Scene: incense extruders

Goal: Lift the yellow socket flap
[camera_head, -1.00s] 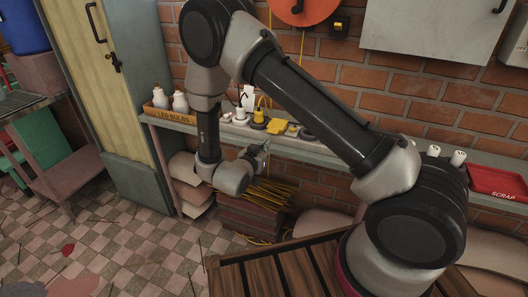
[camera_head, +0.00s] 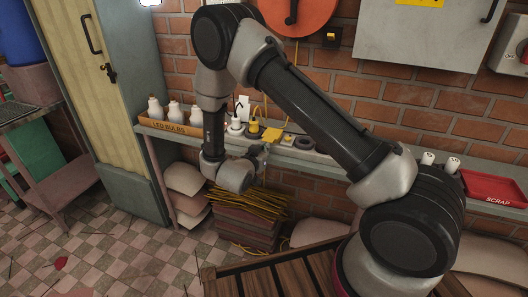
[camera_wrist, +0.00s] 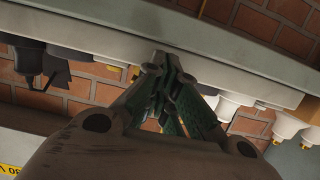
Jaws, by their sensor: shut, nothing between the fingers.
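A small yellow block (camera_head: 272,135), which looks like the yellow socket, sits on the wall shelf in the head view. I cannot make out its flap or tell whether it is up or down. A small yellow patch (camera_wrist: 133,73) shows beside the fingers in the wrist view, and I cannot tell whether it is the socket. My gripper (camera_head: 262,151) is near the shelf's front edge, just below the yellow block in the picture. In the wrist view my gripper (camera_wrist: 160,68) has its fingertips together with nothing between them, overlapping the shelf edge. Contact is unclear.
The shelf (camera_head: 330,160) also holds an LED bulbs box (camera_head: 168,127), a yellow plug (camera_head: 254,129) with a cord, dark round parts (camera_head: 304,143) and a red scrap tray (camera_head: 494,189). A brick wall (camera_head: 400,105) stands behind. Stacked boards (camera_head: 245,225) lie underneath.

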